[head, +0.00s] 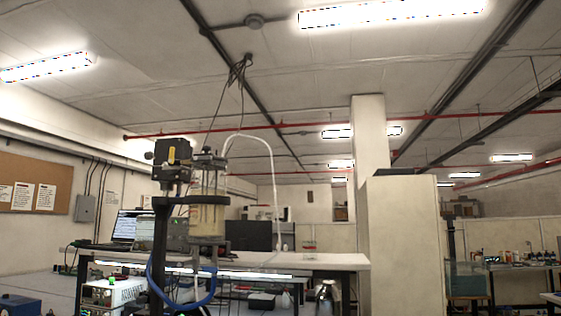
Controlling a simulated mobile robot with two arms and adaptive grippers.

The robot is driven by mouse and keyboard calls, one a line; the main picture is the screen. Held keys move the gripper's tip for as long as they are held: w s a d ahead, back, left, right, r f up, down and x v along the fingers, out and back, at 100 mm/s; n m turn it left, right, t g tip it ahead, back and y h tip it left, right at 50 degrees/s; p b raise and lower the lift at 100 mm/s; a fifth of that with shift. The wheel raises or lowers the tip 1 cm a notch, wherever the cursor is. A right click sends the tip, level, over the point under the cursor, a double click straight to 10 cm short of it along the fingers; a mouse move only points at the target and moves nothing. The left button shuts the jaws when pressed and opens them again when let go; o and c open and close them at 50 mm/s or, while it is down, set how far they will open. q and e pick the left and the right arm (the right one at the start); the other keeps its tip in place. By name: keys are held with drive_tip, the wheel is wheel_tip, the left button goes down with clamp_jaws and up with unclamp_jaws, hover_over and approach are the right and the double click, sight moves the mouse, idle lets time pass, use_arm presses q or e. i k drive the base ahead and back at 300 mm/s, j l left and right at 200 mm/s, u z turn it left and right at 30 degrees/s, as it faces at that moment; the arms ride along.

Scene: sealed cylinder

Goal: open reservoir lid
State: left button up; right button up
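A clear cylinder (207,212) with pale contents in its lower part stands upright on a dark stand, left of centre in the head view. Its top carries a dark cap (207,162) with tubing and cables rising from it. I take this cap to be the reservoir lid, but I cannot be sure. It appears seated on the cylinder. Neither of my grippers shows in the head view.
A dark boxy device (172,158) is mounted just left of the cylinder. A blue hose (205,300) loops below it. Behind are a white bench (335,261) with laptops and a small red-topped jar (310,250). A tall pale cabinet (402,245) stands to the right.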

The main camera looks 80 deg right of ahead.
sight(206, 148)
drive_tip(key=l+z, duration=0.45)
drive_tip(key=i+l+z, duration=0.2)
drive_tip(key=z, duration=0.3)
drive_tip(key=i+l+z, duration=0.2)
drive_tip(key=l+z, duration=0.25)
drive_tip(key=j, duration=0.1)
